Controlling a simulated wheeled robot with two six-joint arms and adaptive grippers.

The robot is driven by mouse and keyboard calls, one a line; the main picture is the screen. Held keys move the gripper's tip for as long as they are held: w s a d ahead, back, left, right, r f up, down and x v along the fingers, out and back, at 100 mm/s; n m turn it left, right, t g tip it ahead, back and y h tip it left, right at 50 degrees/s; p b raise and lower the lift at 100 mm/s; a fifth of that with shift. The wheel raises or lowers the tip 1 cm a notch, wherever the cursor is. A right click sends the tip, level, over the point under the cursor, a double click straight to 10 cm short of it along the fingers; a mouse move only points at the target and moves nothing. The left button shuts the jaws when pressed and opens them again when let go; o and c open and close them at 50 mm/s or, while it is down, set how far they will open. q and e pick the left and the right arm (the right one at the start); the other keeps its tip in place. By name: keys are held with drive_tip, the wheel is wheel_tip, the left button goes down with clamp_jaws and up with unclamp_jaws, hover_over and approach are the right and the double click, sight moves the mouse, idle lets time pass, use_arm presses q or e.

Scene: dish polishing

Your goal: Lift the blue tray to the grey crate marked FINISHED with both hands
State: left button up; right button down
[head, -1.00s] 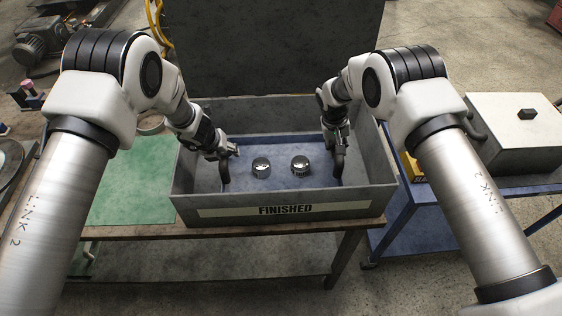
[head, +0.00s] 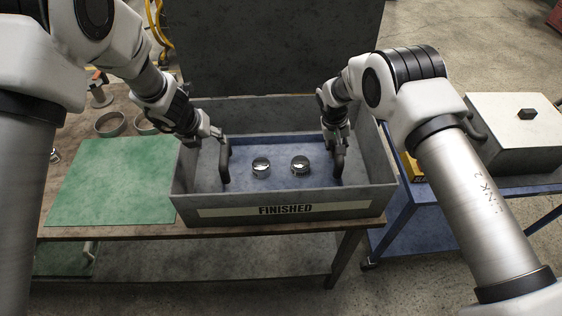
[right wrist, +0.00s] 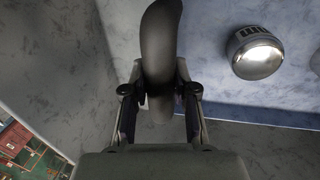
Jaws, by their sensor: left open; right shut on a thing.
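The blue tray (head: 282,179) sits inside the grey crate marked FINISHED (head: 345,209), with two small shiny round metal pieces (head: 261,166) (head: 300,164) on it. It has a dark upright handle at each end. My left gripper (head: 216,134) is open, up and to the left of the left handle (head: 224,164), and seems apart from it. My right gripper (head: 338,146) is shut on the right handle (right wrist: 161,45), which shows between its fingers in the right wrist view. The tray's floor and one metal piece (right wrist: 256,53) also show there.
The crate stands on a wooden bench. A green mat (head: 112,185) lies left of it, with metal rings (head: 110,124) behind. A dark panel (head: 275,45) rises behind the crate. A blue cart (head: 408,222) with a pale box (head: 525,130) stands at the right.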

drive_tip(key=c, duration=0.8)
unclamp_jaws()
drive_tip(key=shift+r, duration=0.2)
drive_tip(key=shift+s, duration=0.1)
drive_tip(key=r, duration=0.4)
drive_tip(key=a+r, duration=0.1)
drive_tip(key=r, duration=0.2)
drive_tip(key=a+r, duration=0.1)
drive_tip(key=r, duration=0.3)
drive_tip(key=shift+a+r, duration=0.25)
drive_tip(key=shift+r, duration=0.1)
